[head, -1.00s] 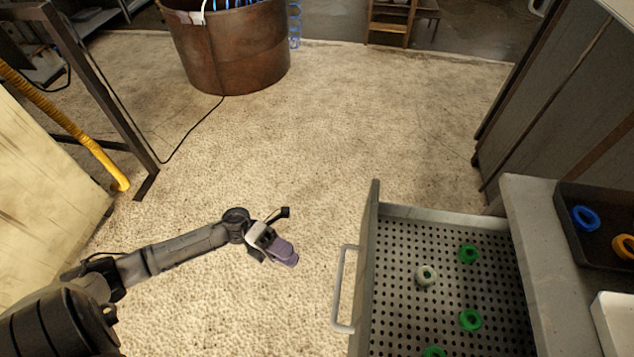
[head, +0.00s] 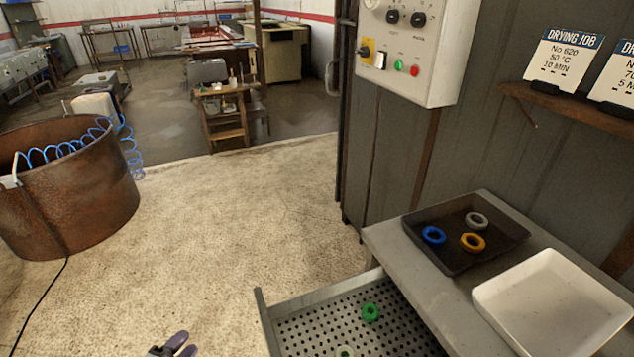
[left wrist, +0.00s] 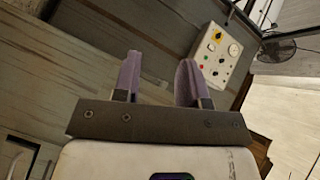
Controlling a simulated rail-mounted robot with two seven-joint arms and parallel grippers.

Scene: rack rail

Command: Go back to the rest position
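My left gripper (head: 174,346) shows at the bottom edge of the head view, over the pale floor and left of the pulled-out drawer. Only its purple fingertips are visible there. In the left wrist view the two purple fingers (left wrist: 158,78) stand apart with nothing between them, so the gripper is open and empty. It is clear of the drawer. My right gripper is in neither view.
The perforated drawer (head: 290,310) stands open, with a green ring (head: 370,313) and part of a pale ring inside. A black tray (head: 430,262) with blue, orange and grey rings and an empty white tray (head: 552,305) lie on the bench. A rusty drum (head: 70,200) stands left.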

